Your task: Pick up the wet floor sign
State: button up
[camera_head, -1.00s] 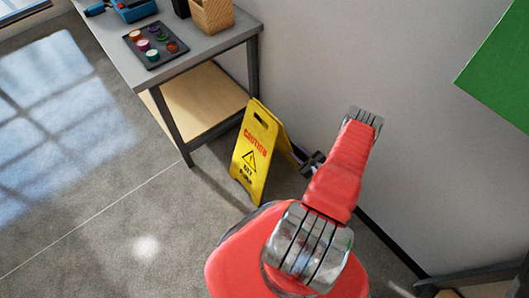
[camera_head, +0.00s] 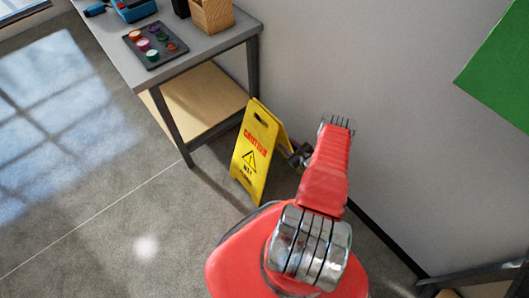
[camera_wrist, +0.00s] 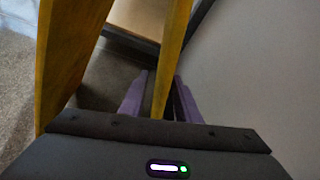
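The yellow wet floor sign (camera_head: 252,150) stands upright as an A-frame on the floor, beside the table's front leg. My gripper (camera_head: 297,155) is low at the sign's right side, its fingers mostly hidden in the head view. In the wrist view, the purple fingers of my gripper (camera_wrist: 160,88) are apart. One yellow panel of the sign (camera_wrist: 171,50) runs between them, with a gap at the left finger; contact on the right is unclear. The other panel (camera_wrist: 65,60) is outside the fingers, to the left.
A grey-topped table (camera_head: 205,55) with a lower wooden shelf (camera_head: 200,100) stands behind the sign. It carries a paint tray (camera_head: 155,45) and a wooden box (camera_head: 212,14). A wall (camera_head: 360,60) is close on the right. Open floor (camera_head: 90,210) lies at left.

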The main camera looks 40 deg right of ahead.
aim_at(281, 141)
jog(key=shift+x, duration=2.6)
jog(key=shift+d, duration=0.2)
grip_shut()
